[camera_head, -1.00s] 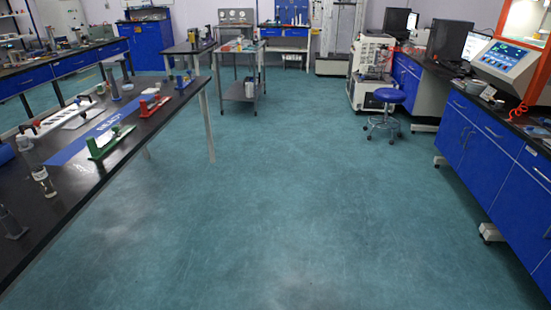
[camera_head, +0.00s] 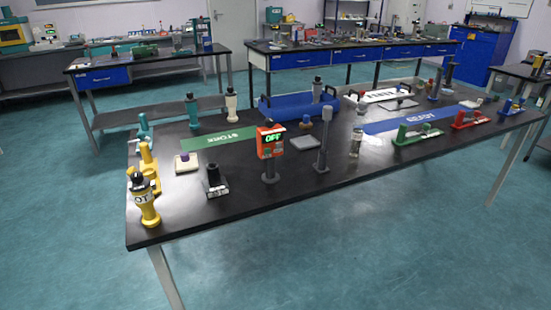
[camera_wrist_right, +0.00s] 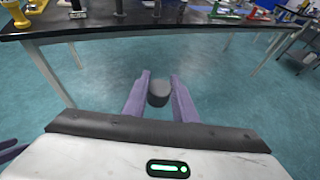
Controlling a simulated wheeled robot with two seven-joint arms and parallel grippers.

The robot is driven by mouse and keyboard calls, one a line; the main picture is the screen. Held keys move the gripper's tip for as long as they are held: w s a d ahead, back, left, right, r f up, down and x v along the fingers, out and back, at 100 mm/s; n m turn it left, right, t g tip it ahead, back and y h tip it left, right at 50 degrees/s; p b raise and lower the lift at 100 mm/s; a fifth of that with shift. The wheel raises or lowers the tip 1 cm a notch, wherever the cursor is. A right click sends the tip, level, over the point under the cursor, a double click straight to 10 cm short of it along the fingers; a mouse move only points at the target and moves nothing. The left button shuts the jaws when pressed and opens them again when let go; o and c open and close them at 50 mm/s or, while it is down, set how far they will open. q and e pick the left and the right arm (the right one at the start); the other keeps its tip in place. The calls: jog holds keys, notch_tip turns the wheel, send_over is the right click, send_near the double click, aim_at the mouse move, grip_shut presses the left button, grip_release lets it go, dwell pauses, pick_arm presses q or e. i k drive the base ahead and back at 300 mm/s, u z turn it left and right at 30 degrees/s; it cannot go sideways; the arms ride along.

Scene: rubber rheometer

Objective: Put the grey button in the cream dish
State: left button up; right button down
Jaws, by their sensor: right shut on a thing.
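The grey button (camera_wrist_right: 158,92) is a small dark grey rounded piece. My right gripper (camera_wrist_right: 159,86) is shut on it, with a purple finger on each side, over the floor in front of the table. A cream square dish (camera_head: 179,168) lies on the near left part of the black table, with a small purple piece on it. The gripper is apart from the table. Neither gripper shows in the head view. A purple part, seemingly of my left gripper (camera_wrist_right: 10,151), shows at the left edge of the wrist view; its jaws are not clear.
The black table (camera_head: 260,208) holds a yellow bottle-like piece (camera_head: 148,205), a dark post on a base (camera_head: 213,182), an orange sign reading OFF (camera_head: 270,142), a grey post (camera_head: 324,142) and a green STORE mat (camera_head: 225,138). The floor in front is clear.

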aim_at(187, 166)
jog(key=u, duration=1.3)
jog(key=i, duration=1.5)
